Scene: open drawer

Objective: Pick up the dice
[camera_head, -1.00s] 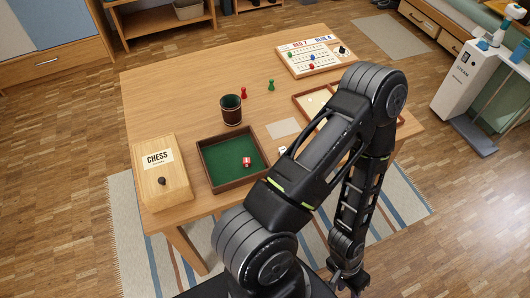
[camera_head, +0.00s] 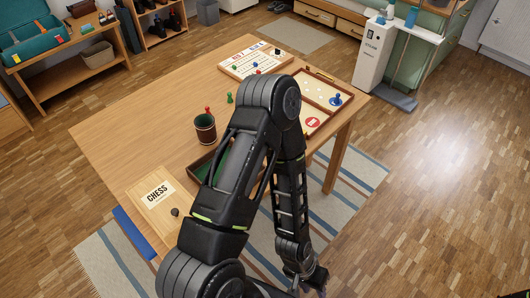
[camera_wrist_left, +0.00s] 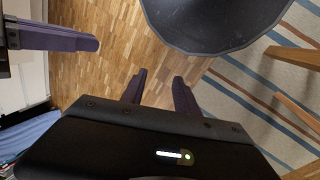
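No dice shows at this moment. The green-lined tray (camera_head: 207,160) stands on the table in the head view, and my arm hides most of it, including where the dice lay earlier. The only arm in the head view rises from the bottom, bends above the table and hangs down to the lower right. My left gripper shows in the left wrist view (camera_wrist_left: 159,88), with its two purple fingers apart and nothing between them, above the floor and rug. Another purple finger, seemingly of my right gripper, enters at that view's left edge; its opening is unclear.
On the wooden table (camera_head: 125,122) stand a chess box (camera_head: 150,205), a dark cup (camera_head: 205,129), red and green pawns, a scoreboard (camera_head: 256,60) and a disc-game board (camera_head: 340,112). A striped rug (camera_head: 345,190) lies below. Open floor (camera_head: 440,200) is at the right.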

